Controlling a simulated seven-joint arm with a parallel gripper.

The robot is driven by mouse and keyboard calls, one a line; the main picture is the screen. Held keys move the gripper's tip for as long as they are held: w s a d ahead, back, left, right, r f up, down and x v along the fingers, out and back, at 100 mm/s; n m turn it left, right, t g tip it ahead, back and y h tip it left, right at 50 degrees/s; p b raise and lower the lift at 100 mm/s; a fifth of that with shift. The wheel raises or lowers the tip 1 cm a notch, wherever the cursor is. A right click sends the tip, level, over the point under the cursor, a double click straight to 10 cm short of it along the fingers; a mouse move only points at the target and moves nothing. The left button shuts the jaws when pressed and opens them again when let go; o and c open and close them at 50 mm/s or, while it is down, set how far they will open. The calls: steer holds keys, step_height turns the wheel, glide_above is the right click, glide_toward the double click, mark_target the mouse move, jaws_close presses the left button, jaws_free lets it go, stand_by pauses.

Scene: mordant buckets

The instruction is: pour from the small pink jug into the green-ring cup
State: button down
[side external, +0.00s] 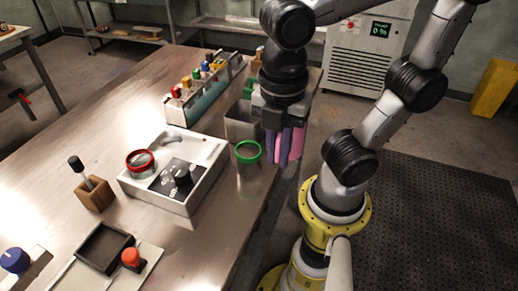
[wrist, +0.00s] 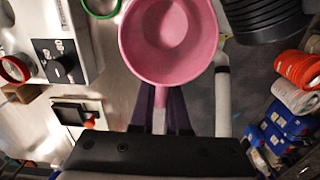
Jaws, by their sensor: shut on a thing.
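The small pink jug (wrist: 170,40) is held in my gripper (wrist: 160,115), whose purple fingers are shut on its handle. In the wrist view I look into its open mouth; the inside is pink and I cannot tell how full it is. In the side view the jug (side external: 299,142) is partly hidden by my fingers (side external: 282,150), near the table's right edge. The green-ring cup (side external: 249,153), clear with a green rim, stands on the table just left of my gripper and apart from it. Its green ring (wrist: 100,8) is cut off at the wrist view's top.
A white device (side external: 178,195) with a black knob panel and a red-ring cup (side external: 140,161) is left of the green-ring cup. A rack of coloured-cap bottles (side external: 205,88) and a grey container (side external: 240,122) stand behind. Bare table lies in front of the cup.

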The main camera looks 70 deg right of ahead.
steer(key=w+d+f+m, duration=0.1)
steer(key=w+d+m, duration=0.1)
steer(key=w, duration=0.3)
steer(key=w+d+f+m, duration=0.1)
steer(key=w+d+m, duration=0.1)
steer(key=w, duration=0.4)
steer(key=w+d+f+m, duration=0.2)
steer(key=w+m, duration=0.2)
steer(key=w, duration=0.1)
steer(key=shift+w+d, duration=0.2)
steer(key=shift+d, duration=0.15)
steer(key=shift+d+f+m, duration=0.25)
steer(key=shift+d+m, duration=0.05)
steer(key=shift+d, duration=0.3)
steer(key=shift+w+r+t+h, duration=0.1)
steer(key=shift+t+h, duration=0.2)
steer(key=shift+w+d+r+t+h, duration=0.1)
steer(key=shift+d+r+t+h, duration=0.05)
steer(key=shift+t+h, duration=0.35)
steer(key=shift+d+t+h, duration=0.1)
steer(key=shift+t+h, duration=0.2)
steer(key=shift+w+d+r+t+h, duration=0.1)
steer(key=shift+w+r+t+h, duration=0.1)
steer(key=shift+t+h, duration=0.6)
stand_by(1.5)
